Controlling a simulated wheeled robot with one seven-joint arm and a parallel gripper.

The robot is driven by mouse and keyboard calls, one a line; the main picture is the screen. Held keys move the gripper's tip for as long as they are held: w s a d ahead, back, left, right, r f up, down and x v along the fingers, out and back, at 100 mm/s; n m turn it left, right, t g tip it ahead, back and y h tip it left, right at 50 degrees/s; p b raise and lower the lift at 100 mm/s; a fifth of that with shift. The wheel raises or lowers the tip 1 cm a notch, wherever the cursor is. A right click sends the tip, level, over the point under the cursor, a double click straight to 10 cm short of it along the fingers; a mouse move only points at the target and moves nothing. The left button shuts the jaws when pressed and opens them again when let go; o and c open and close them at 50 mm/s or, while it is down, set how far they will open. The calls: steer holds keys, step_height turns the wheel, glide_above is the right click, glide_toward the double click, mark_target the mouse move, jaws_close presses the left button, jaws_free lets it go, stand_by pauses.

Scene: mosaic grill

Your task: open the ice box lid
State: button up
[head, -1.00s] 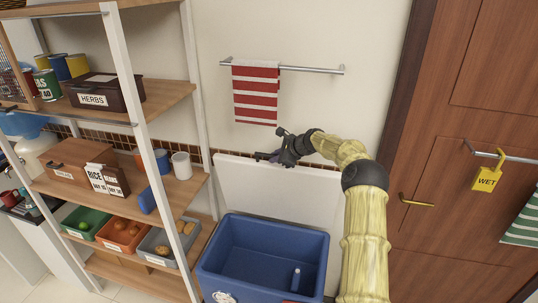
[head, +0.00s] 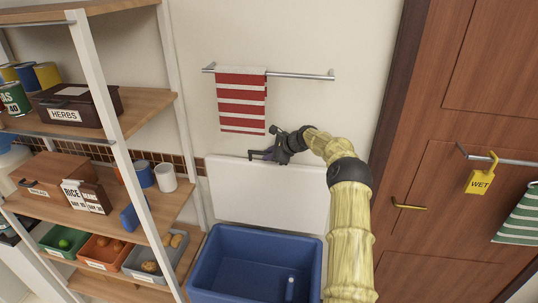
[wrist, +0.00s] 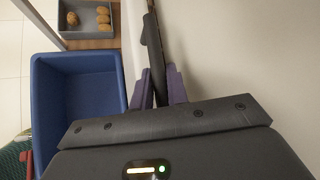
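The blue ice box (head: 255,243) stands on the floor against the wall, and it also shows at left in the wrist view (wrist: 75,95). Its white lid (head: 268,197) stands upright behind it, leaning near the wall, so the box's inside is exposed. My gripper (head: 262,156) is at the lid's top edge. In the wrist view, its two purple-grey fingers (wrist: 161,88) are apart with a narrow gap.
A shelf unit (head: 150,195) with bins and jars stands close on the left. A red-striped towel (head: 242,101) hangs from a rail (head: 300,75) above the lid. A wooden door (head: 440,200) with a brass handle is on the right.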

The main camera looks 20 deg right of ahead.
steer(key=o, duration=0.4)
steer(key=shift+c, duration=0.2)
steer(key=shift+s+d+r+b, duration=0.35)
steer(key=shift+s+b, duration=0.05)
steer(key=b+v, duration=0.5)
steer(key=v, duration=1.1)
steer(key=shift+r, duration=0.1)
steer(key=shift+a, duration=0.15)
